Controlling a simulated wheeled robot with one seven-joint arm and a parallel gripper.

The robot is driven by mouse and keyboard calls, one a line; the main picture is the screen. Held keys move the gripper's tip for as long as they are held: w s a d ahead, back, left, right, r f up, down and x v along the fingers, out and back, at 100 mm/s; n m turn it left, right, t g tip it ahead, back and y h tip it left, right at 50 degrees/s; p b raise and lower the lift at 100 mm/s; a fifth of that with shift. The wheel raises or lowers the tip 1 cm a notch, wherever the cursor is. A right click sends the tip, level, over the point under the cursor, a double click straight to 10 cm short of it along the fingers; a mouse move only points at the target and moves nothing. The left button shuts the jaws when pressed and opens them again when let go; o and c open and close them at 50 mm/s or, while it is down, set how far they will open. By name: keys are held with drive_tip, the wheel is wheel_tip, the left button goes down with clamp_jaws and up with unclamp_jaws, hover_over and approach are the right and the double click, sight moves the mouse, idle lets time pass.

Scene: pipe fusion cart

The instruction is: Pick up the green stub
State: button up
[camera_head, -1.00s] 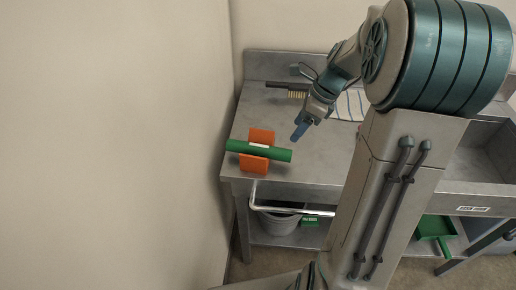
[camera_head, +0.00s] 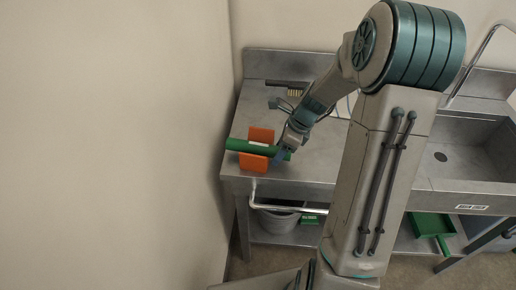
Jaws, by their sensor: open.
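The green stub (camera_head: 240,146) is a green cylinder with a pale label. It lies level across an orange holder (camera_head: 255,160) at the left front of the metal counter. My gripper (camera_head: 282,155) is at the right end of the stub, with a blue finger in front of that end. It is open. The gripper hides part of the stub's right end, and I cannot tell whether the fingers touch it.
A brush (camera_head: 291,86) lies at the back of the counter (camera_head: 310,170). A sink (camera_head: 450,160) is on the right. A wall (camera_head: 120,140) stands close on the left. A rail (camera_head: 300,209) runs along the counter front, with a grey bucket (camera_head: 278,221) and green dustpan (camera_head: 432,225) below.

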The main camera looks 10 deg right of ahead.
drive_tip(key=c, duration=1.1)
drive_tip(key=shift+r, duration=0.1)
